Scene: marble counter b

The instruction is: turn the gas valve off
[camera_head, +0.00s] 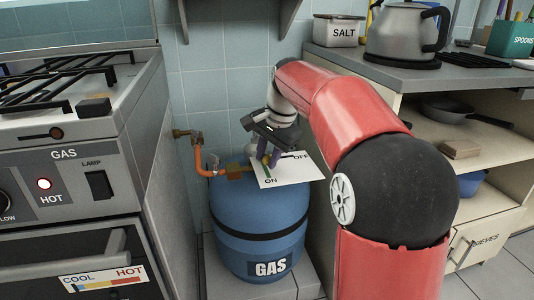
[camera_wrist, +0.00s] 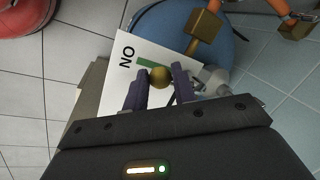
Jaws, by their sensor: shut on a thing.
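The blue gas cylinder (camera_head: 255,222) stands in the gap between stove and counter; its edge also shows in the wrist view (camera_wrist: 208,32). A white card (camera_head: 300,172) on its top is marked ON at the front and OFF at the right. The valve's round brass knob (camera_wrist: 160,77) sits above the card. A green bar (camera_wrist: 147,63) shows beside the knob, towards the ON mark. My gripper (camera_head: 267,159) reaches down from above, its two purple fingers (camera_wrist: 160,84) on either side of the knob and shut on it. The OFF mark is hidden in the wrist view.
An orange hose (camera_head: 207,168) runs from a brass wall fitting (camera_head: 186,133) to the brass valve body (camera_head: 238,171). The stove (camera_head: 70,150) is close at the left, with a red lamp by HOT. The counter cabinet (camera_head: 327,120) stands close at the right.

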